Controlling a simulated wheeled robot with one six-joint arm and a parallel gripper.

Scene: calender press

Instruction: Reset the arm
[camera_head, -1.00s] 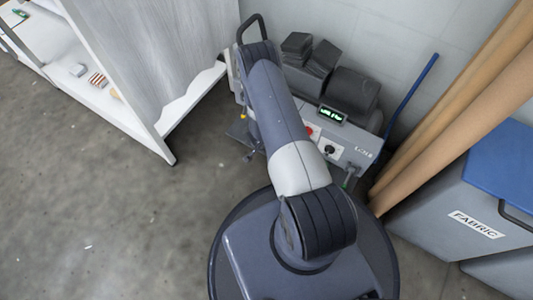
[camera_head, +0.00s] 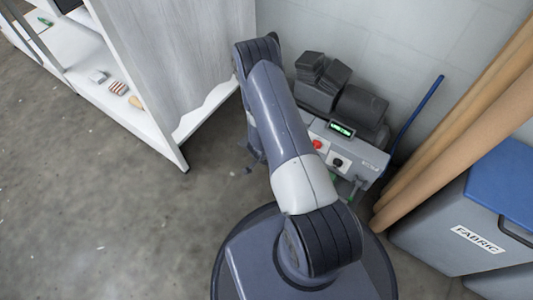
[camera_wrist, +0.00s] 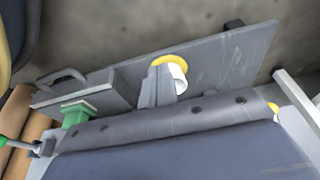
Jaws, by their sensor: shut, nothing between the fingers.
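My arm rises from my base and bends over at a dark elbow, in front of the left side of the grey press (camera_head: 367,158) in the head view. My gripper (camera_head: 255,157) hangs low behind the forearm, beside the press's left end, as a small dark shape mostly hidden; it is shut and holds nothing that I can see. The press has a lit green display (camera_head: 341,129), a red button (camera_head: 318,144) and a black knob (camera_head: 338,162). The wrist view shows a grey plate (camera_wrist: 225,65), a yellow ring (camera_wrist: 168,61) and a green block (camera_wrist: 76,113) close up.
A white shelf unit (camera_head: 185,60) with small items stands at the left. Brown rolls (camera_head: 440,150) lean on the right, by a blue-lidded bin marked FABRIC (camera_head: 440,235). A blue rod (camera_head: 418,115) leans on the wall. The floor (camera_head: 110,220) at the left is clear.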

